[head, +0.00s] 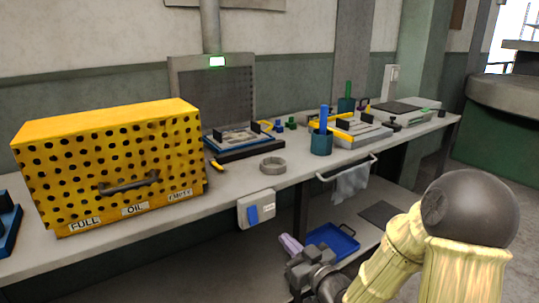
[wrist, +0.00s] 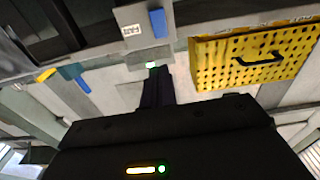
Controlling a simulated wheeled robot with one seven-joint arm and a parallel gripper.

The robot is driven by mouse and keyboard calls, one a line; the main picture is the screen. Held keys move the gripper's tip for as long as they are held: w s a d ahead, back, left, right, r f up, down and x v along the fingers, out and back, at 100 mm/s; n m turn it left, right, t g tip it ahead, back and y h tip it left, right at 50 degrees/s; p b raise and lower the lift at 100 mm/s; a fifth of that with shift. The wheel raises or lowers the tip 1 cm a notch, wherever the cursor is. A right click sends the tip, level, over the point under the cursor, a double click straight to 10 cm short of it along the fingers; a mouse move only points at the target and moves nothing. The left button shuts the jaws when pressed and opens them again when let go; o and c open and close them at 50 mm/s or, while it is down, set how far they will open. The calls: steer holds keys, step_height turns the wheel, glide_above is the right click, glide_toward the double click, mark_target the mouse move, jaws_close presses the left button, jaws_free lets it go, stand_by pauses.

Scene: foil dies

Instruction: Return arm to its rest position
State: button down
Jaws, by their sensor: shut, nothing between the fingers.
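My arm, in cream sleeves with a dark round joint, shows at the lower right of the head view. It is bent, and its dark wrist end is low in front of the bench, by the lower shelf. In the wrist view my gripper (wrist: 157,88) points away from the camera, its dark fingers together with nothing between them. The fingertips in the head view are too unclear to tell. The grey workbench (head: 235,190) stands beyond the arm.
A yellow perforated cabinet (head: 110,165) stands on the bench at left; it also shows in the wrist view (wrist: 240,65). A switch box (head: 256,210) is on the bench's front edge. A towel (head: 351,184) hangs on a rail. A blue tray (head: 332,243) lies below.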

steer(key=s+d+f+m+g+h, duration=0.2)
steer(key=s+d+f+g+h, duration=0.1)
steer(key=d+f+g+h, duration=0.4)
steer(key=s+d+f+m+g+h, duration=0.1)
steer(key=s+m+g, duration=0.15)
steer(key=s, duration=0.45)
steer(key=s+d+f+m+g+h, duration=0.1)
steer(key=s+m+g+h, duration=0.1)
steer(key=s+g, duration=0.35)
step_height(320, 180, up, 33)
steer(key=s+t+p, duration=0.1)
steer(key=p, duration=3.2)
steer(key=shift+s+t+p, duration=0.35)
steer(key=shift+t+p, duration=0.05)
